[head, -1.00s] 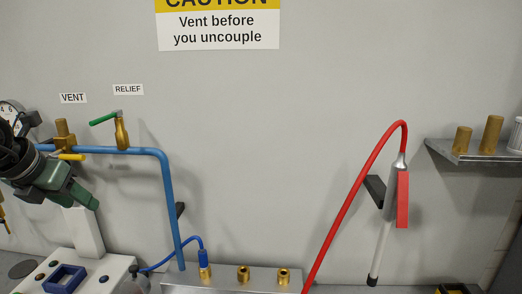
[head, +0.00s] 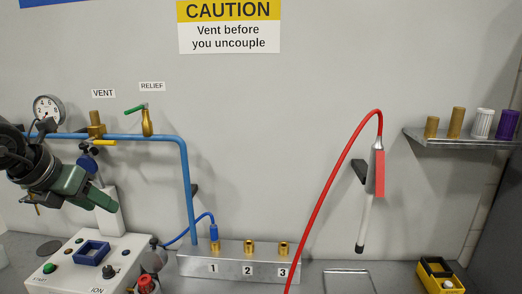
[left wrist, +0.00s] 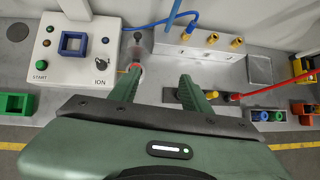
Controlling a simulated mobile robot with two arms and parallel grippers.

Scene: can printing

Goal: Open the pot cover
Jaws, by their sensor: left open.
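No pot cover can be made out for certain in either view. My left gripper (head: 100,199) is at the left of the head view, in front of the blue pipe and the wall. In the left wrist view its two green fingers (left wrist: 160,78) are apart with nothing held between them. A red knob (head: 147,284) stands beside the white control box (head: 62,270); in the left wrist view it shows close behind the left fingertip. The control box carries a blue square frame (head: 91,253), a green button and a black knob. My right gripper is not in view.
A metal block (head: 230,262) numbered 1 to 3 has brass fittings, with a blue hose at 1. A red hose (head: 335,165) arches to a wand on the wall. A shelf (head: 450,138) holds brass, white and purple cylinders. A yellow box (head: 440,276) sits at lower right.

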